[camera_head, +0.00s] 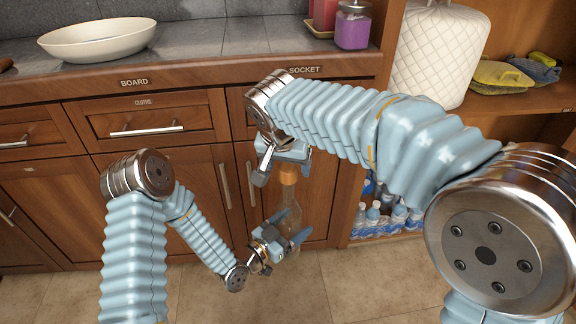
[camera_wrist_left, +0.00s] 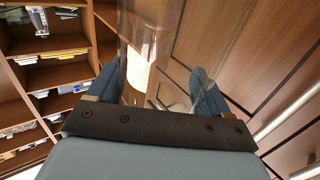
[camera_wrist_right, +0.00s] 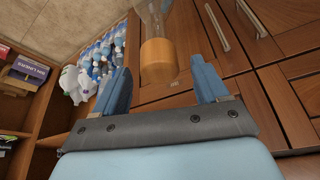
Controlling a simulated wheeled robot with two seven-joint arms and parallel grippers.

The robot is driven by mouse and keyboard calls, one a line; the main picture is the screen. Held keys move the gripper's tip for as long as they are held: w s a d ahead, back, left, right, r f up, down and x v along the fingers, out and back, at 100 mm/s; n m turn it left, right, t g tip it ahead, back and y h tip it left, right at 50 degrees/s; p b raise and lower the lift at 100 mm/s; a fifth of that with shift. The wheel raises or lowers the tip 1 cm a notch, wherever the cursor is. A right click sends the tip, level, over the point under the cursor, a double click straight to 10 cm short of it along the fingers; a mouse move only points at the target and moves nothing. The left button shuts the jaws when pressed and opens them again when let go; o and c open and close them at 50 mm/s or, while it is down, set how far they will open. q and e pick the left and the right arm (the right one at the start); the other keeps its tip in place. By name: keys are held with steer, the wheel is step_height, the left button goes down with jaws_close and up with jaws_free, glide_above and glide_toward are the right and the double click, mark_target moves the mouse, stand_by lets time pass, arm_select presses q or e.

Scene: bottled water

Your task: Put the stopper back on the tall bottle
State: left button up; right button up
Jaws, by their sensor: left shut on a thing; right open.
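The tall clear bottle (camera_head: 288,204) is upright in front of the cabinets. My left gripper (camera_head: 289,227) is shut on its lower part; the clear glass also shows between the fingers in the left wrist view (camera_wrist_left: 146,35). The orange-brown stopper (camera_head: 288,174) is at the bottle's top and looks seated in the mouth. In the right wrist view the stopper (camera_wrist_right: 158,62) is in line with the bottle neck (camera_wrist_right: 153,14). My right gripper (camera_head: 283,172) is open just above, its fingers on either side of the stopper, not visibly touching it.
The counter (camera_head: 215,45) behind holds a white bowl (camera_head: 98,40) and a purple jar (camera_head: 353,27). Drawers and doors with metal handles are close behind the bottle. Packed water bottles (camera_head: 385,219) stand on a low shelf at right. The tiled floor (camera_head: 350,280) is clear.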

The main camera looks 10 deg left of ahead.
steer(key=v, duration=1)
steer(key=shift+r, duration=0.15)
steer(key=shift+s, duration=0.1)
steer(key=w+d+f+g, duration=0.1)
steer(key=w+d+f, duration=0.4)
steer(key=f, duration=0.3)
steer(key=w+d+f, duration=0.5)
steer(key=d+f, duration=0.1)
steer(key=f, duration=0.2)
step_height(320, 180, down, 15)
steer(key=s+d+n+g+y, duration=0.1)
steer(key=s+d+g, duration=0.1)
steer(key=s+d+f+y, duration=0.2)
steer(key=s+f, duration=0.7)
steer(key=s, duration=0.2)
steer(key=s+d+f+m+y, duration=0.1)
steer(key=s+f, duration=0.9)
steer(key=s, duration=0.1)
steer(key=shift+s+d+f+g+y, duration=0.35)
steer(key=shift+d+g+y, duration=0.05)
